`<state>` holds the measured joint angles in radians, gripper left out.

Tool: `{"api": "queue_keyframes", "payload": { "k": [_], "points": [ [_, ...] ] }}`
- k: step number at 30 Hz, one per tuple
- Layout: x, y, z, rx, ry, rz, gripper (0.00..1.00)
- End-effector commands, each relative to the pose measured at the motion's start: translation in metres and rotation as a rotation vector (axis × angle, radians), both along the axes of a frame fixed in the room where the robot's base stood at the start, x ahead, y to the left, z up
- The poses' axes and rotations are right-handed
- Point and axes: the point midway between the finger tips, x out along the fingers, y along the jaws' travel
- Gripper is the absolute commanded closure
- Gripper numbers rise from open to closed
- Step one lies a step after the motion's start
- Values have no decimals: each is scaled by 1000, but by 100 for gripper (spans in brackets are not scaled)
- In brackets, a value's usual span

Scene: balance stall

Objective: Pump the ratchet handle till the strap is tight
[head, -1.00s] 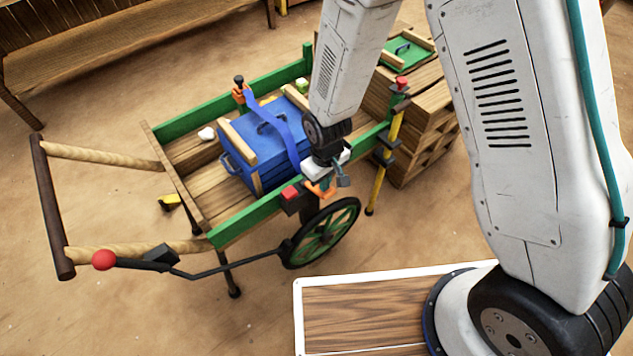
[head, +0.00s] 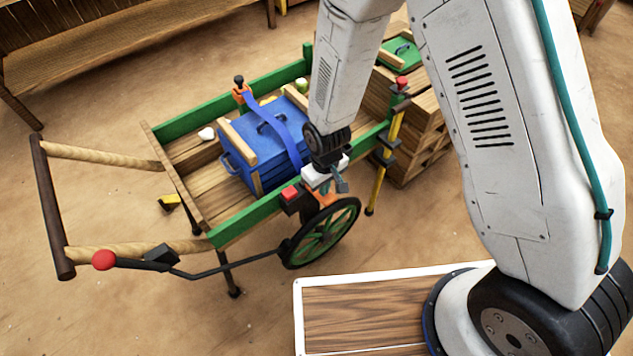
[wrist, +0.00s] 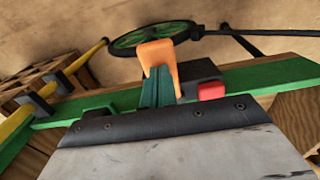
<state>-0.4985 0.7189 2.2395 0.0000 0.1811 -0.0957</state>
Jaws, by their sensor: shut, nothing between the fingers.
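The ratchet sits on the near green rail of the cart. Its orange handle (head: 325,197) juts out past the rail on the near side, and it also shows in the wrist view (wrist: 160,54). The dark ratchet body with a red block (wrist: 211,91) is beside it. The blue strap (head: 290,144) runs from an orange fitting (head: 240,93) on the far rail over a blue chest (head: 241,152). Its near end is hidden behind my arm. My gripper (wrist: 158,88) is shut and empty, its teal fingers overlapping the handle's base. I cannot tell whether they touch it.
The cart's wheel (head: 325,234) is below the ratchet. A yellow post (head: 389,150) and stacked wooden crates (head: 425,125) stand to the right. A black lever with a red ball (head: 104,260) reaches left. A bench (head: 130,62) stands at the back.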

Motion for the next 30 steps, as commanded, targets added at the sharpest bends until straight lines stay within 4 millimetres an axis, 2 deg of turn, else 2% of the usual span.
{"api": "queue_keyframes", "payload": {
  "k": [15, 30],
  "points": [
    [-1, 0, 41, -1, 1, 0, 100],
    [-1, -1, 45, -1, 2, 0, 100]
  ]
}}
